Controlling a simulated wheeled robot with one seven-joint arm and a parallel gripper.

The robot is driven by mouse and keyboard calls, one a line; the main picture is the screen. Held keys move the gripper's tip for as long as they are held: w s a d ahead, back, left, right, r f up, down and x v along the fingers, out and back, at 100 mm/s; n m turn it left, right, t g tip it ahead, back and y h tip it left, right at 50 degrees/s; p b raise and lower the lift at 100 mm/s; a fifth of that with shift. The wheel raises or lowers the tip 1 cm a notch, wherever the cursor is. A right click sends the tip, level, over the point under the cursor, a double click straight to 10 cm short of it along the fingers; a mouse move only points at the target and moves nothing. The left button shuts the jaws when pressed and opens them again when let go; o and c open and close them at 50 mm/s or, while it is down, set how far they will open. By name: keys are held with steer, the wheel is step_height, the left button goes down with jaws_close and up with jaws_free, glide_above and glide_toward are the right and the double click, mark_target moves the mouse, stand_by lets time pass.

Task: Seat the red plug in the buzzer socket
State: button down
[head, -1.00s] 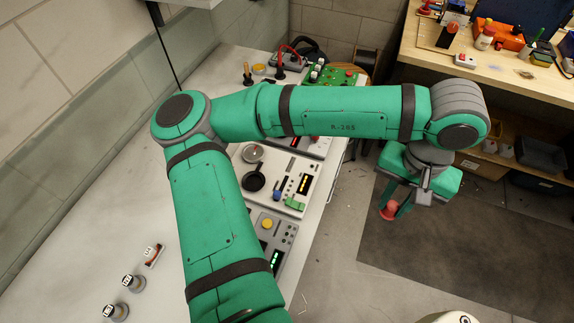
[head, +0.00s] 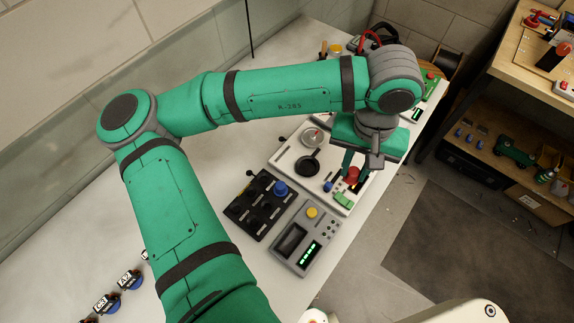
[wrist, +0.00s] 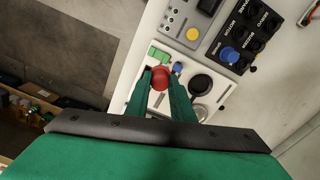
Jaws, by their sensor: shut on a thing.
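The red plug (head: 352,174) is between the fingers of my gripper (head: 354,179), which is shut on it. In the wrist view the plug shows as a round red top (wrist: 160,76) between the green fingertips (wrist: 161,85). It hangs above the right end of a white panel. The black socket block (head: 243,212) lies on the bench, left of and nearer than my gripper, and apart from the plug. It also shows in the wrist view (wrist: 258,32). A blue plug (head: 280,187) stands in one of its sockets.
The white panel (head: 292,160) carries a black round dish (head: 307,164), a dial and a green block (head: 343,200). A grey device (head: 300,243) with a yellow button stands beside the socket block. The bench's right edge drops to the floor. Bare bench lies left of the block.

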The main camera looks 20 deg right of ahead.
steer(key=w+a+f+n, duration=0.2)
steer(key=a, duration=0.5)
steer(key=w+a+f+n, duration=0.2)
steer(key=w+a+n, duration=0.1)
steer(key=a, duration=0.5)
steer(key=w+a+f+n, duration=0.2)
steer(key=a+f+n, duration=0.1)
steer(key=a, duration=0.5)
steer(key=shift+w+a, duration=0.25)
steer(key=shift+w, duration=0.15)
steer(key=shift+d+f, duration=0.15)
steer(key=shift+f, duration=0.85)
steer(key=shift+f, duration=1)
stand_by(1.5)
steer(key=c, duration=1.5)
jaws_free()
steer(key=shift+o, duration=0.2)
